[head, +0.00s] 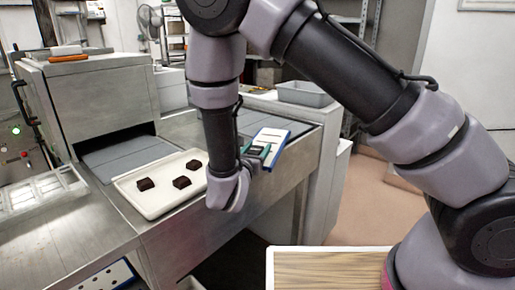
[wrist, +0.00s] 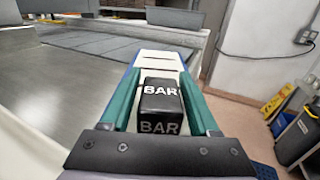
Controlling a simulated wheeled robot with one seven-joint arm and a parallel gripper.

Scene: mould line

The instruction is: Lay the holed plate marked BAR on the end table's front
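The holed plate (head: 272,138) is white with a blue edge and dark slots. In the wrist view the plate (wrist: 160,58) stretches away beyond my fingers, and a black block marked BAR (wrist: 160,100) stands on its near part. My gripper (head: 258,151) has green fingers, one on each side of this block, and appears shut on it. The wrist view shows my gripper (wrist: 160,88) from behind. The plate is over the right side of the steel line; whether it touches the surface below is hard to tell. I cannot tell which surface is the end table.
A cream tray (head: 150,204) with several dark chocolate pieces lies left of my gripper. A clear mould (head: 40,190) is at the far left. Another holed plate (head: 103,277) shows at the lower left. A wooden-topped surface (head: 330,270) is at the front. A yellow sign (wrist: 278,97) stands on the floor.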

